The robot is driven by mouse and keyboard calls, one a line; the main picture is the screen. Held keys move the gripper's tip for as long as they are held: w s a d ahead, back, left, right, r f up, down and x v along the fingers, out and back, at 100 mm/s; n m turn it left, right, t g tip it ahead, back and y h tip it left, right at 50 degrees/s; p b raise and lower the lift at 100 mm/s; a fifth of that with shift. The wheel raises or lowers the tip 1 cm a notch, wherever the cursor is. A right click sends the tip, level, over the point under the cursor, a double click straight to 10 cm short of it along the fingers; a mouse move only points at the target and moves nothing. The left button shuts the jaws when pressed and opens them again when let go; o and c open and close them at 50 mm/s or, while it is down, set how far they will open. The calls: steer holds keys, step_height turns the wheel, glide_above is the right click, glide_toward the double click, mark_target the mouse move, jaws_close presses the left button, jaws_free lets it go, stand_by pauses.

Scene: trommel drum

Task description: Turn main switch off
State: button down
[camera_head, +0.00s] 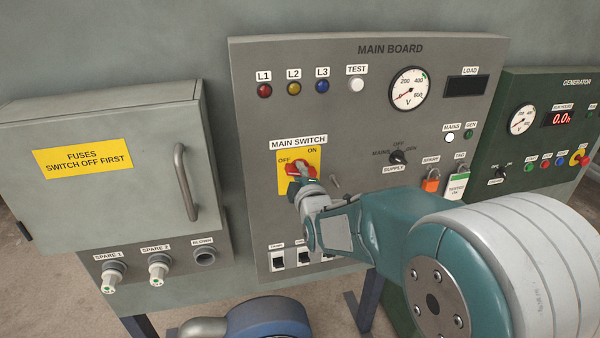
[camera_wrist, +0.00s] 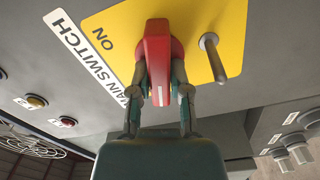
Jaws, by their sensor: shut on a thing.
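The red main switch handle (camera_head: 300,169) sits on a yellow plate (camera_head: 313,157) marked OFF on the left and ON at the upper right, under the MAIN SWITCH label. My gripper (camera_head: 302,184) is at the handle, covering its lower part. In the wrist view, the red handle (camera_wrist: 158,48) stands between the two fingers of my gripper (camera_wrist: 160,82), which are shut on its sides. The ON label shows left of the handle there; OFF does not show. I cannot tell exactly which mark the handle points to.
Lamps and a gauge (camera_head: 408,88) are above. A padlock (camera_head: 431,182) and tag hang right. The green generator panel (camera_head: 545,140) is farther right.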

steer(key=shift+f+n, duration=0.25)
steer(key=shift+n, duration=1.25)
steer(key=c, duration=0.6)
jaws_free()
steer(key=shift+a+f, duration=0.1)
steer(key=shift+a, duration=0.1)
steer(key=v, duration=1.1)
steer(key=shift+s, duration=0.4)
